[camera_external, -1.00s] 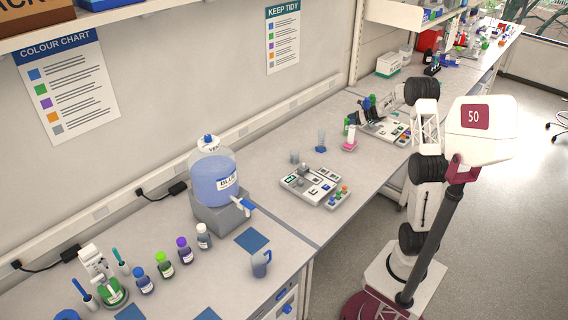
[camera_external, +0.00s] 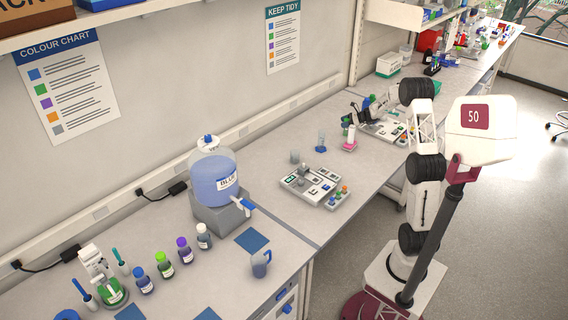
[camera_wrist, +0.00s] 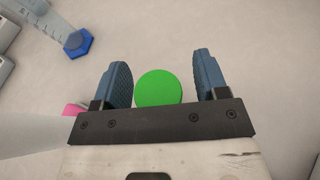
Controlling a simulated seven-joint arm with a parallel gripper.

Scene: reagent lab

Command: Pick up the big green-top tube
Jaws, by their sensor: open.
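The round green cap (camera_wrist: 158,88) of the tube shows from above in the wrist view. It lies between the two blue fingers of my gripper (camera_wrist: 162,72), with a gap to the right finger and little or none to the left. The fingers are open. The tube's body is hidden beneath its cap. In the external view my gripper (camera_external: 353,119) is low over the bench, just above and beside a pale item with a pink base (camera_external: 349,147); the green cap is too small to make out surely there.
A measuring cylinder with a blue hexagonal base (camera_wrist: 77,43) stands at upper left in the wrist view. A pink edge (camera_wrist: 75,109) shows close by the left finger. In the external view a grey tray of small parts (camera_external: 315,187) lies left of my gripper, and a large blue-filled jug (camera_external: 213,180) stands further left.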

